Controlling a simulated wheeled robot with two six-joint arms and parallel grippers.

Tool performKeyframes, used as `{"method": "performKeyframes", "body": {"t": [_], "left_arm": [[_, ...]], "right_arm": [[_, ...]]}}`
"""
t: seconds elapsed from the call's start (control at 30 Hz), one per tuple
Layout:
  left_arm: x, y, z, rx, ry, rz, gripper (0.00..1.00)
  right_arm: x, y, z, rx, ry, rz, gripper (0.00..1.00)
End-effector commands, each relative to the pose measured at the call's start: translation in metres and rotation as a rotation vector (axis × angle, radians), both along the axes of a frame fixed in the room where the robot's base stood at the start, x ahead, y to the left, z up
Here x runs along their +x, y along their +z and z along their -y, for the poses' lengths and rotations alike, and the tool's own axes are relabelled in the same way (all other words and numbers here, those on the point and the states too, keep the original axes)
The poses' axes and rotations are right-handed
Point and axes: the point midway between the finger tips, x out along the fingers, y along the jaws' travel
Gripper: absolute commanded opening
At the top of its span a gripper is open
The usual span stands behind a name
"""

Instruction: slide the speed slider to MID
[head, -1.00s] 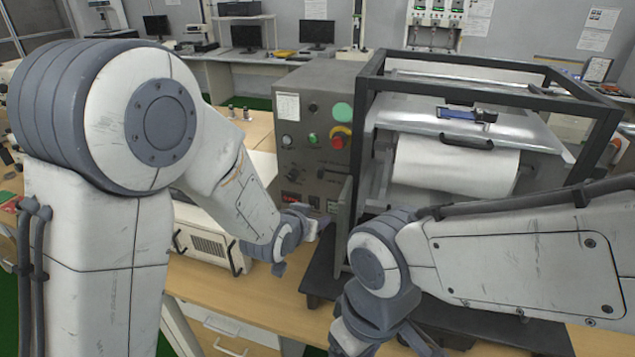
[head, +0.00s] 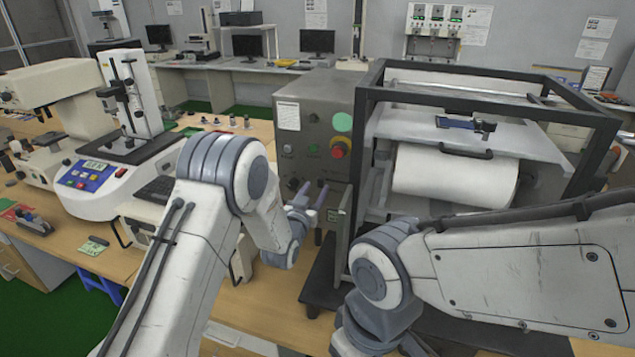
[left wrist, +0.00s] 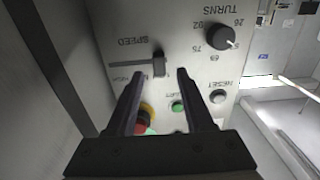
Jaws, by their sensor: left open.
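The speed slider's black knob (left wrist: 158,63) shows in the left wrist view on a grey panel, with its slot running to the left. The SPEED lettering appears upside down above the slot. The knob is just beyond my left gripper's tips (left wrist: 160,74), roughly between them. The fingers are open and apart, with nothing held. A small label below the slot is partly hidden by one finger. In the head view my left gripper (head: 313,188) is at the front of the control box (head: 320,115), covering its lower part. My right gripper is barely visible at the bottom edge.
The panel also carries a TURNS dial (left wrist: 222,37), a RESET button (left wrist: 217,97), a green button (left wrist: 177,106) and a red stop button (head: 338,150). A black-framed machine with a white roller (head: 455,175) stands right of the box. A bench instrument (head: 95,180) stands at left.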

Motion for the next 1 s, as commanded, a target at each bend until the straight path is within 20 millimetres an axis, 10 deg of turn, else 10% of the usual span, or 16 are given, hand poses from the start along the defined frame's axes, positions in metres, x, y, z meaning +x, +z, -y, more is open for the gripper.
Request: {"method": "performKeyframes", "body": {"t": [0.57, 0.7, 1.0], "left_arm": [[0.026, -0.001, 0.009, 0.0, -0.001, -0.001, 0.53], [0.026, 0.0, 0.009, 0.0, -0.001, -0.001, 0.03], [0.026, 0.0, 0.009, 0.0, -0.001, -0.001, 0.0]], "right_arm": [[0.0, 0.008, 0.0, 0.0, 0.0, 0.0, 0.71], [0.0, 0.008, 0.0, 0.0, 0.0, 0.0, 0.71], [0.0, 0.008, 0.0, 0.0, 0.0, 0.0, 0.71]]}}
